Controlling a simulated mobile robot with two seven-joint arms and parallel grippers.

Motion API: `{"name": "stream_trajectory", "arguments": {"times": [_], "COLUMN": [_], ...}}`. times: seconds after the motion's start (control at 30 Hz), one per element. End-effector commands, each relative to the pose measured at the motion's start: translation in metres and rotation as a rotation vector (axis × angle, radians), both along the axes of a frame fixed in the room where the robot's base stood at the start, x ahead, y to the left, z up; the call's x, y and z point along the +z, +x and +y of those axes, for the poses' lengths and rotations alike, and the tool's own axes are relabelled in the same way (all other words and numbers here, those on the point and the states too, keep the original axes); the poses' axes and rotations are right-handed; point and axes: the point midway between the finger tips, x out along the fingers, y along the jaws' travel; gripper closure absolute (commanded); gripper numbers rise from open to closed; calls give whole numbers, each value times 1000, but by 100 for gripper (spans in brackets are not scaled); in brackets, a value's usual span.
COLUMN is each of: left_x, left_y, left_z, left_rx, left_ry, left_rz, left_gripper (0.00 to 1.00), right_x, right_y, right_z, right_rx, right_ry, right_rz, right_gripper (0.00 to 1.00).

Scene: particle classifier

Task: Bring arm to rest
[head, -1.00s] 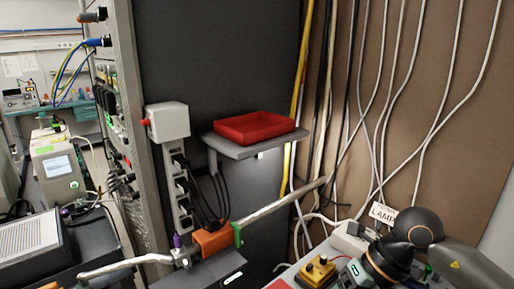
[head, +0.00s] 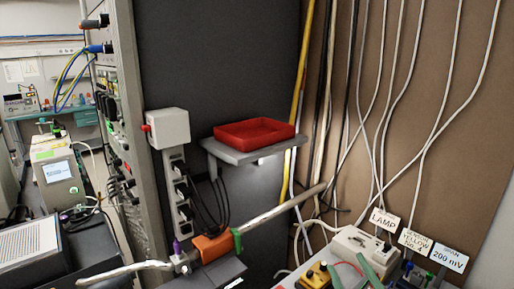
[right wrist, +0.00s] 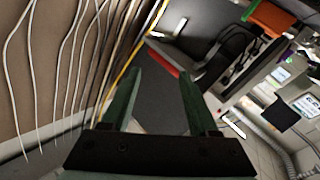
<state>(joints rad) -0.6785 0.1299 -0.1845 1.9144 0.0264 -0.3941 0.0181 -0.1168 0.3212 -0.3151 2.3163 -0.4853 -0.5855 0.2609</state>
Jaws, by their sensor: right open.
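My right gripper (head: 350,268) shows at the bottom right of the head view, only its green fingers in the frame, near the labelled boxes. In the right wrist view its two green fingers (right wrist: 160,76) stand wide apart with nothing between them. My left gripper is not in view.
A red tray (head: 254,133) sits on a grey wall shelf (head: 226,153). A metal bar (head: 270,214) with an orange clamp (head: 214,247) crosses below it. A yellow box (head: 318,274), a white LAMP box (head: 352,243) and hanging cables (head: 383,100) are at the right.

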Motion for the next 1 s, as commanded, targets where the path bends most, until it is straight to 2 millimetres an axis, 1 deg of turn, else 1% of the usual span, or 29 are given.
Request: {"name": "stream_trajectory", "arguments": {"times": [0.03,0.07,0.1,0.17,0.2,0.3,0.4,0.47,0.5,0.6,0.73,0.77,0.8,1.0], "left_x": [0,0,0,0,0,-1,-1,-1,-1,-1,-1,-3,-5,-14], "left_y": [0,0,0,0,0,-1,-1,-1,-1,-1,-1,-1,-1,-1], "left_z": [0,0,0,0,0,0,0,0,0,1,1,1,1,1], "left_rx": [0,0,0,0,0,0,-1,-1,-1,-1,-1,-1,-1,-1], "left_ry": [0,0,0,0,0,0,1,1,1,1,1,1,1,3], "left_rz": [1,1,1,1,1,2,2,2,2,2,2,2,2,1], "left_gripper": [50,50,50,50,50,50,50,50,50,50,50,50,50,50], "right_x": [-33,-53,-78,-114,-133,-170,-195,-207,-214,-227,-240,-246,-253,-283], "right_y": [-9,-17,-29,-50,-65,-101,-133,-152,-164,-194,-232,-231,-226,-209], "right_z": [-13,-20,-28,-37,-41,-45,-46,-45,-45,-42,-38,-37,-36,-28], "right_rx": [-56,-88,-126,-169,-189,-219,-232,-237,-236,-234,-223,-218,-211,-178], "right_ry": [35,53,70,93,105,123,134,141,143,150,156,157,160,184], "right_rz": [136,220,332,491,585,780,935,1016,1070,1192,1343,1341,1320,1239], "right_gripper": [40,40,40,40,40,40,40,40,40,40,40,40,40,40]}}
